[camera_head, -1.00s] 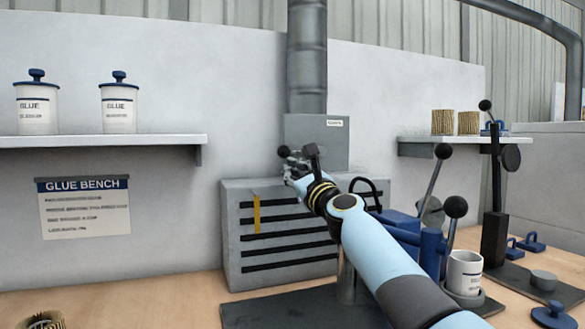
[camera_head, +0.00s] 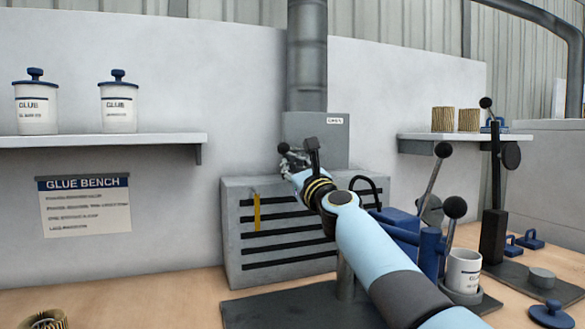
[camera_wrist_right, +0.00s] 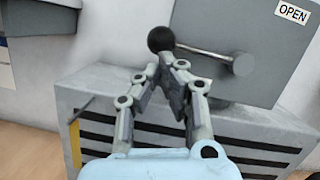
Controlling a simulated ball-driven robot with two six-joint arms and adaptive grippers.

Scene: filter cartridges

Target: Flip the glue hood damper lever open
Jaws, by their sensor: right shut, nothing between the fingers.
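The glue hood is a grey slotted box (camera_head: 232,235) with a smaller damper box (camera_head: 335,155) and a round duct above it. The damper lever has a black ball knob (camera_head: 284,148). In the right wrist view the knob (camera_wrist_right: 160,39) is at the left end of a grey rod (camera_wrist_right: 205,50), which runs almost level to a pivot on the damper box. A label on that box reads OPEN (camera_wrist_right: 292,12). My right gripper (camera_wrist_right: 170,62) is shut and empty, its fingertips just below the knob; I cannot tell whether they touch. My left gripper is out of view.
A yellow strip (camera_head: 257,212) hangs on the slotted front. To the right are a blue press with black-knobbed levers (camera_head: 455,207) and a white mug (camera_head: 464,270). Shelves with glue jars (camera_head: 118,108) and filters (camera_head: 442,122) flank the hood.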

